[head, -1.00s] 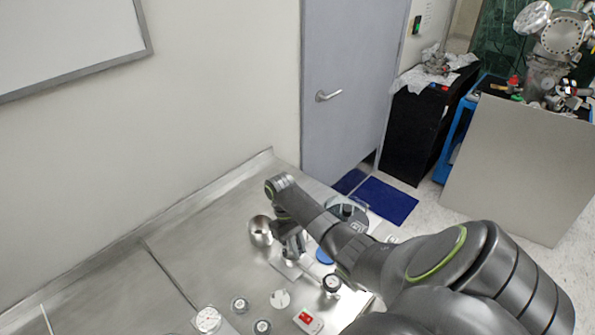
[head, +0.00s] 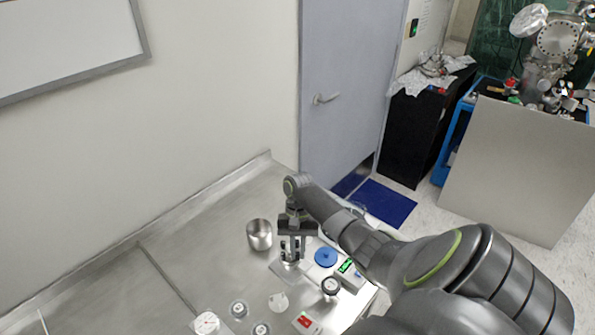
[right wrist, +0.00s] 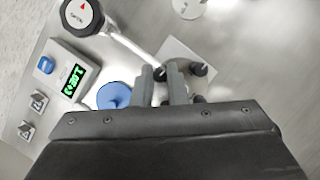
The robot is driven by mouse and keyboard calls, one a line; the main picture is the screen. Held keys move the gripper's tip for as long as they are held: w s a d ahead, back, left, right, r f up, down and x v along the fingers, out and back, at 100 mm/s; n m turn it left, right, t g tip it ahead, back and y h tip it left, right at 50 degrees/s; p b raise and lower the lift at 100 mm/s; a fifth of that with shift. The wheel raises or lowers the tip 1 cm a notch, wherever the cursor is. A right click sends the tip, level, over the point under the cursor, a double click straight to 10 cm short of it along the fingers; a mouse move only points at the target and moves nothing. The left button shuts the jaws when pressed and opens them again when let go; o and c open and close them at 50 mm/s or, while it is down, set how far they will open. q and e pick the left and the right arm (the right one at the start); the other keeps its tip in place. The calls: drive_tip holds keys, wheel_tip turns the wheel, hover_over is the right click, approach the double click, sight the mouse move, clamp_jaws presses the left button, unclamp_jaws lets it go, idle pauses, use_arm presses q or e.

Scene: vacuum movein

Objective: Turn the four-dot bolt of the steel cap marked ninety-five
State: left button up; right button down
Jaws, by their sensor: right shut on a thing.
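My right gripper (head: 291,257) points down over a small steel fitting on a pale square plate (right wrist: 188,58) on the steel table. In the right wrist view its two grey fingers (right wrist: 164,84) are shut on what looks like one of several dark bolts. A neighbouring dark bolt (right wrist: 208,71) stands just right of the fingers. The fingers and palm hide most of the fitting. I cannot read a ninety-five or any dots, so I cannot tell which cap or bolt this is. My left gripper is not in view.
A steel cup (head: 259,235) stands left of the gripper. On the right are a blue disc (head: 326,257), a green-lit display box (head: 347,269) and a round black-rimmed dial (head: 330,287). A red-and-white device (head: 306,322) lies nearer.

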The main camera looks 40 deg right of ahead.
idle(0.5)
drive_tip(key=c, duration=1.4)
unclamp_jaws()
drive_tip(key=shift+c, duration=0.2)
